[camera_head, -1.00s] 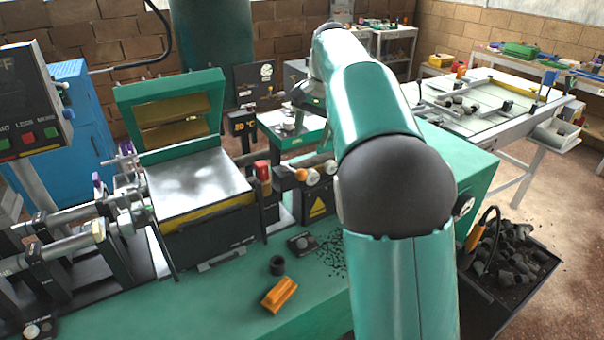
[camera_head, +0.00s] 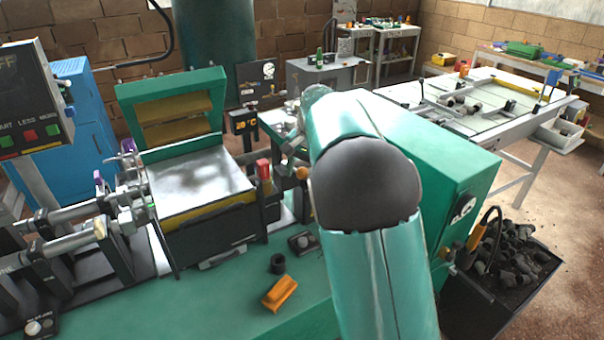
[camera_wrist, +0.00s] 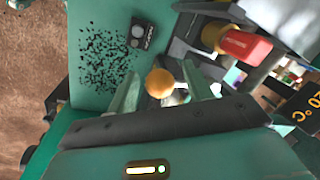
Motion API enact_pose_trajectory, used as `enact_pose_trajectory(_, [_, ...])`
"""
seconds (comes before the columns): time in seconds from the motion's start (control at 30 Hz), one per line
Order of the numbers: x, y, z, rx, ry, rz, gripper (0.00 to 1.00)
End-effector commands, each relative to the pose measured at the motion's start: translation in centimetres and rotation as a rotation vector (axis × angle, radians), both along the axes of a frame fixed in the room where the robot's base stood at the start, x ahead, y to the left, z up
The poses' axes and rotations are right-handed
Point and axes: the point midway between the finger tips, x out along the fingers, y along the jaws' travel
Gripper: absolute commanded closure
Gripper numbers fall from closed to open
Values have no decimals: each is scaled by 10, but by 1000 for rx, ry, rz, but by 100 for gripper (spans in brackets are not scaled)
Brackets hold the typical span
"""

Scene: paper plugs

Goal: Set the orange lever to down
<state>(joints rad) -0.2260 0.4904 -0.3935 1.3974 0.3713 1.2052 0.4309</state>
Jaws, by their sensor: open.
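The orange lever shows as a round orange knob (camera_head: 302,172) on the machine front, just right of the red handle, partly beside my arm. In the wrist view the orange knob (camera_wrist: 159,84) lies between the two green fingers of my gripper (camera_wrist: 161,72). The fingers are apart, one on each side of the knob, and a gap shows on both sides. Whether either finger touches it is hard to tell. The lever's shaft is mostly hidden, so its up or down position cannot be read. In the head view my arm hides most of the gripper.
A red handle (camera_head: 263,169) stands close left of the knob and is large in the wrist view (camera_wrist: 245,45). A plug-filled bin (camera_head: 505,262) is at right.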

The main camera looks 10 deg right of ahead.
Motion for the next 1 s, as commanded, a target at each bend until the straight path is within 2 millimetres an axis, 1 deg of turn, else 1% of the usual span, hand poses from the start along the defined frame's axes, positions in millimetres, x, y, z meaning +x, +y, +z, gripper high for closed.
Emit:
enact_pose_trajectory(0.1, [1, -1, -4, -1, 1, -1, 49])
enact_pose_trajectory(0.3, [1, -1, -4, 0, -1, -1, 49])
enact_pose_trajectory(0.33, [1, -1, -4, 0, -1, -1, 53])
enact_pose_trajectory(0.37, [1, -1, -4, 0, -1, -1, 59])
enact_pose_trajectory(0.4, [1, -1, -4, 0, -1, -1, 67])
enact_pose_trajectory(0.57, [1, -1, -4, 0, -1, -1, 98])
enact_pose_trajectory(0.6, [1, -1, -4, 0, -1, -1, 100])
enact_pose_trajectory(0.8, [0, -2, -4, 0, 0, 2, 100])
enact_pose_trajectory(1.0, [-3, -11, -3, 0, -1, 35, 100])
